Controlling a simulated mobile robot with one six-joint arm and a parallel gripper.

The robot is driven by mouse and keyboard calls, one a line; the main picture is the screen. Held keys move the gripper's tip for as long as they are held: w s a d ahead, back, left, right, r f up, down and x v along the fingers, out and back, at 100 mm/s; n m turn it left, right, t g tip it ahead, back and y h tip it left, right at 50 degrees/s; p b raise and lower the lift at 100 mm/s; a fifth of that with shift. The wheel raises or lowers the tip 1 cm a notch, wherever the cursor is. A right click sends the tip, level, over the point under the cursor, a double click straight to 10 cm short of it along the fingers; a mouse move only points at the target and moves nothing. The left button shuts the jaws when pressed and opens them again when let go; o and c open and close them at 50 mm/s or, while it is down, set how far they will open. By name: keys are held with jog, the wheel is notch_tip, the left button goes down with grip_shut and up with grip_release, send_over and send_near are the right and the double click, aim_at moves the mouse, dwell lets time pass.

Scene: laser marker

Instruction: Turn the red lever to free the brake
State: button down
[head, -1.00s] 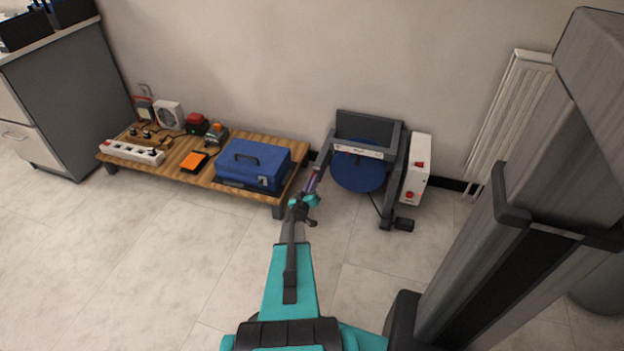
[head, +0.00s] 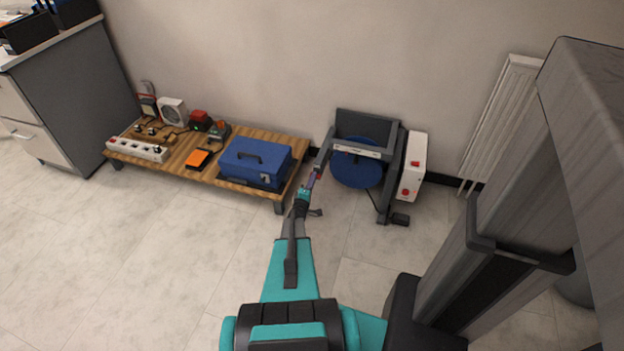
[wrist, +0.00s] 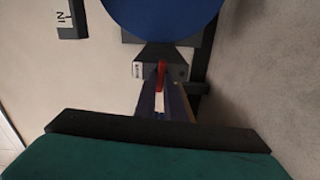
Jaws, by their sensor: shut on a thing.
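In the head view my gripper (head: 312,180) is at the left side of the grey frame (head: 326,150) that carries the blue disc (head: 356,170). A small red spot of the lever (head: 318,175) shows at the fingertips. The lever's far end and its pivot are hard to make out.
A low wooden table (head: 180,168) with a blue toolbox (head: 255,165) stands left of my gripper. A white box with red buttons (head: 413,165) is on the machine's right side. A radiator (head: 500,120) is at the wall. Floor in front is clear.

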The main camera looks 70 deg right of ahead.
jog(key=shift+n, duration=0.5)
jog(key=c, duration=1.8)
grip_release()
jog(key=shift+c, duration=0.2)
jog(key=a+p, duration=0.1)
jog(key=a, duration=1.2)
jog(key=shift+s+a+p, duration=0.4)
jog(key=shift+s, duration=0.05)
